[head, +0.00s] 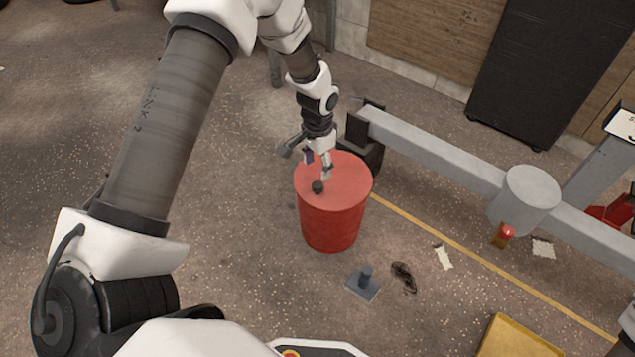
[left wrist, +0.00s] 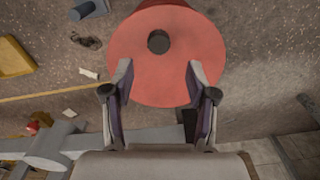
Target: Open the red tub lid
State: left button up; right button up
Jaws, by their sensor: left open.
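The red tub (head: 332,224) stands upright on the floor in the head view. Its flat red lid (head: 350,179) is on top, with a dark round knob (head: 318,187). In the left wrist view the lid (left wrist: 185,75) fills the upper middle, and the knob (left wrist: 159,41) is beyond the fingertips. My left gripper (head: 318,170) is above the lid, close to the knob. In the left wrist view my left gripper (left wrist: 158,75) is open, with nothing between its fingers. My right gripper is not in view.
A grey horizontal beam (head: 430,145) with a round post (head: 530,188) runs behind and right of the tub. A small grey block with a peg (head: 364,283), a dark tangle (head: 404,277) and a yellow tray (head: 519,342) lie on the floor. Floor left of the tub is clear.

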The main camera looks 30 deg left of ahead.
aim_at(317, 184)
pick_arm(q)
notch_tip(317, 184, down, 7)
jog(key=b, duration=0.3)
jog(key=shift+s, duration=0.1)
grip_shut()
